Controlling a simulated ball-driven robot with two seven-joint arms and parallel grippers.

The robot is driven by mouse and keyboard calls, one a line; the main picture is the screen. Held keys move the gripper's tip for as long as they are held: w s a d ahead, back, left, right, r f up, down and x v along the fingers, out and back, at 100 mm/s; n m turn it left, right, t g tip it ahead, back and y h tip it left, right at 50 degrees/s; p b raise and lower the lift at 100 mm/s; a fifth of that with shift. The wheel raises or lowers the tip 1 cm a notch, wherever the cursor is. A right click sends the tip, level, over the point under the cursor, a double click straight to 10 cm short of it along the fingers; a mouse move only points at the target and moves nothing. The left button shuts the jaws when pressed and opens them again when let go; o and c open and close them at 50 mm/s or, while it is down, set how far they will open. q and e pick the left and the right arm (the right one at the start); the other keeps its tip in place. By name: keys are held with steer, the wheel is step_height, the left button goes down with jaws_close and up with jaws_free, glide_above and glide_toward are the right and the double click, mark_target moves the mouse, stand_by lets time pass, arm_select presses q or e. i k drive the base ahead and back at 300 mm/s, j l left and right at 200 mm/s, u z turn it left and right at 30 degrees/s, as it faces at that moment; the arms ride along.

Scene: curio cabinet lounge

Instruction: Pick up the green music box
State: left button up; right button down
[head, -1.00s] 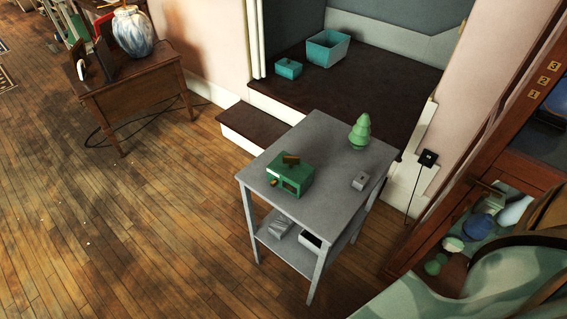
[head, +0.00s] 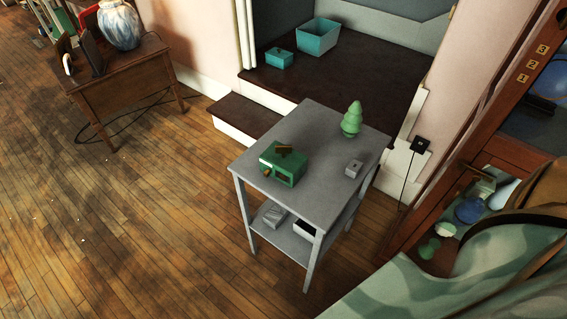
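The green music box (head: 284,164) sits on the grey side table (head: 318,192), near its left corner. It is a small green box with a brown piece on top and a small tan knob at its lower left. On the same tabletop stand a green tree-shaped figure (head: 352,119) at the back and a small grey box (head: 354,168) at the right. Neither of my grippers shows in the head view.
The table's lower shelf holds a grey item (head: 273,216) and an open box (head: 304,230). A raised dark platform with teal bins (head: 318,37) lies behind. A wooden desk (head: 125,82) stands at left, a cabinet (head: 472,178) and patterned fabric (head: 440,285) at right. Floor at left is clear.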

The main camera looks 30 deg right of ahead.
mark_target(288, 169)
steer(key=i+j+z, duration=0.2)
steer(key=i, duration=0.25)
steer(key=i+j+z, duration=0.25)
steer(key=i, duration=0.15)
